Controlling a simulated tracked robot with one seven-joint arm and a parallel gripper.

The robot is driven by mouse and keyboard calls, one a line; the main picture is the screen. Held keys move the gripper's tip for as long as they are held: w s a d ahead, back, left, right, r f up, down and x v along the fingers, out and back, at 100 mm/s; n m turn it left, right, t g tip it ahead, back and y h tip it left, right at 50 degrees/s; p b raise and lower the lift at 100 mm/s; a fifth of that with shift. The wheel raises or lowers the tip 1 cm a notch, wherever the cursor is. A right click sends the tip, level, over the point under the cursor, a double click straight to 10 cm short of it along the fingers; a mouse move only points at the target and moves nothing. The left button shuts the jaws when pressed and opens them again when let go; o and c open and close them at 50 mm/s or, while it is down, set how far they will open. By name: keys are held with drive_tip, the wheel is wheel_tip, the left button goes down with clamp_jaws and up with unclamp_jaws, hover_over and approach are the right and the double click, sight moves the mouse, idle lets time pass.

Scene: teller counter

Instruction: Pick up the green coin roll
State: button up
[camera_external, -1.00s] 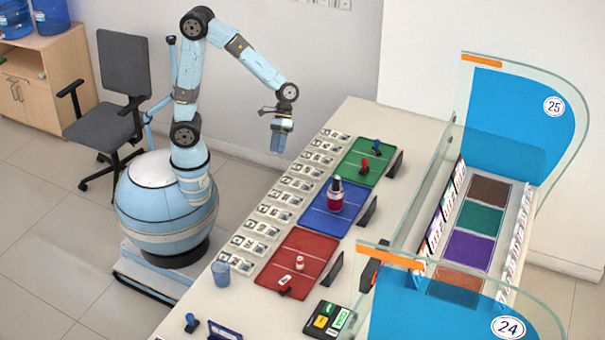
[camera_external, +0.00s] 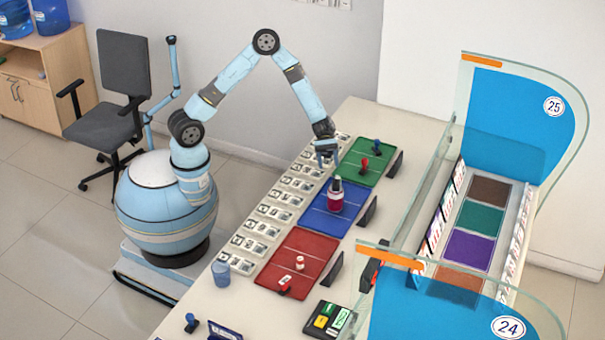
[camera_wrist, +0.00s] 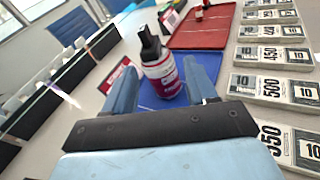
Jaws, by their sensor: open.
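No thing is clearly a green coin roll. A small green piece with a pale label (camera_external: 341,318) lies in the black tray (camera_external: 310,331) at the counter's front; it is too small to tell what it is. My gripper (camera_external: 327,160) is open and empty above the far part of the counter, between the green mat and the note stacks, far from that tray. In the wrist view my open gripper (camera_wrist: 160,68) has its fingers on either side of the bottle in the picture, but the bottle stands beyond them.
A dark red bottle with a black top (camera_external: 336,196) stands on the blue mat (camera_external: 322,222); it also shows in the wrist view (camera_wrist: 163,77). Two stamps stand on the green mat (camera_external: 350,168). Note stacks line the left edge. A red mat (camera_external: 305,245) and glass screens (camera_external: 432,190) are nearby.

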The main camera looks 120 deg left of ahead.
drive_tip(key=shift+w+a+f+n+t, duration=0.3)
drive_tip(key=shift+a+f+n+t, duration=0.35)
drive_tip(key=shift+f, duration=0.9)
drive_tip(key=shift+w+a+f+n+t, duration=0.35)
drive_tip(key=shift+a+f, duration=0.55)
drive_tip(key=shift+f, duration=0.65)
drive_tip(key=shift+w+a+f+n+t, duration=0.35)
drive_tip(key=shift+a+f+n, duration=0.35)
drive_tip(key=shift+f, duration=0.85)
drive_tip(key=x, duration=0.4)
drive_tip(key=shift+w+d, duration=0.25)
drive_tip(key=shift+d, duration=0.05)
drive_tip(key=shift+r, duration=0.1)
clamp_jaws()
